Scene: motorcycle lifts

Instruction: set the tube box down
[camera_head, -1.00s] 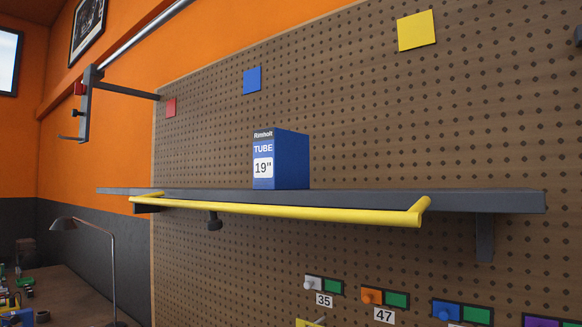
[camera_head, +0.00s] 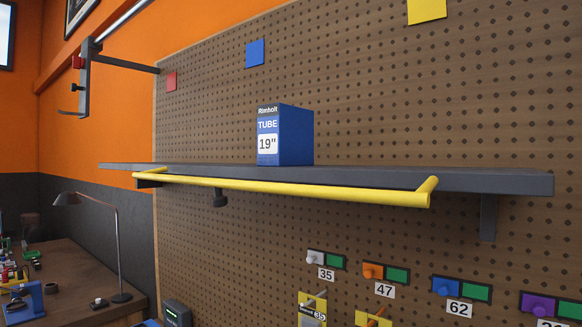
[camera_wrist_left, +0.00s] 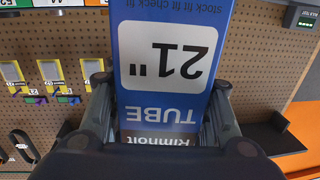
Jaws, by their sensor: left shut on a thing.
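In the left wrist view, my left gripper (camera_wrist_left: 160,84) is shut on a blue tube box (camera_wrist_left: 165,100) with a white 21" label, its print upside down in that picture. The fingers lie along the two sides of the box. The far part of the box runs out of the top of the picture. Neither gripper shows in the head view. Another blue tube box, marked 19" (camera_head: 286,136), stands upright on the grey shelf (camera_head: 470,180) in the head view.
A yellow rail (camera_head: 290,193) runs along the shelf front. The shelf is bare on both sides of the 19" box. Numbered hooks hang on the pegboard (camera_head: 400,110) below. A workbench (camera_head: 75,280) with a lamp (camera_head: 100,215) stands at the lower left.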

